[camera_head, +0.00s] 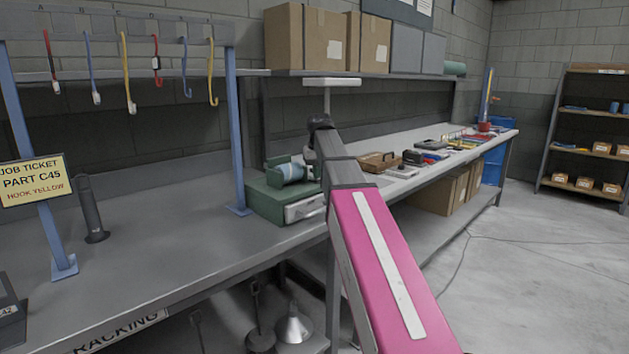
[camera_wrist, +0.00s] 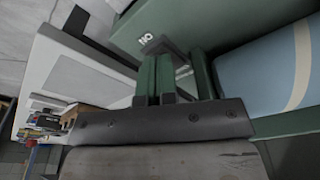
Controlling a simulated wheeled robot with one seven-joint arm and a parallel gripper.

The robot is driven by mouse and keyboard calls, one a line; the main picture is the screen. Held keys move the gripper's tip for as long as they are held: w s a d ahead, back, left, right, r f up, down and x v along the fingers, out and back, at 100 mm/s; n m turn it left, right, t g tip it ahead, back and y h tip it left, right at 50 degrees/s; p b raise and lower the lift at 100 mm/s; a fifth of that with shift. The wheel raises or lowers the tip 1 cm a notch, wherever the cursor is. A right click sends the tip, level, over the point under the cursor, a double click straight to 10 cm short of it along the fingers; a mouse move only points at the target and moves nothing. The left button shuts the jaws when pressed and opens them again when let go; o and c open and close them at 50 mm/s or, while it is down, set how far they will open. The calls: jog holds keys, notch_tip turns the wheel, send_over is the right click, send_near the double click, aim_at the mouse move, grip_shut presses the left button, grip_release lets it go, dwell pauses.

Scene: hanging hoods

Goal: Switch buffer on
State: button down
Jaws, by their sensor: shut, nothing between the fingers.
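The buffer appears to be the green machine (camera_head: 268,196) with a blue, cream-banded drum (camera_head: 290,172), on the bench just left of my arm. In the wrist view its green face (camera_wrist: 200,22) fills the top, with a white "ON" label (camera_wrist: 146,40) that reads upside down. A dark part (camera_wrist: 176,52) lies just beside the label; I cannot tell if it is the switch. The banded blue drum (camera_wrist: 265,75) is at the right. My gripper (camera_wrist: 157,65) is shut and empty, its fingertips close below the label; I cannot tell whether they touch. In the head view my arm hides it.
The grey bench (camera_head: 160,245) is mostly bare at left, with a dark cylinder (camera_head: 90,208) standing on it. A rack (camera_head: 115,28) holds several hanging hooks. Right of the machine, a wooden tray (camera_head: 379,162) and several small items line the bench. Cardboard boxes (camera_head: 297,38) stand on the shelf above.

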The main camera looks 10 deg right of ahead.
jog(key=shift+f, duration=0.4)
jog(key=shift+r, duration=3.55)
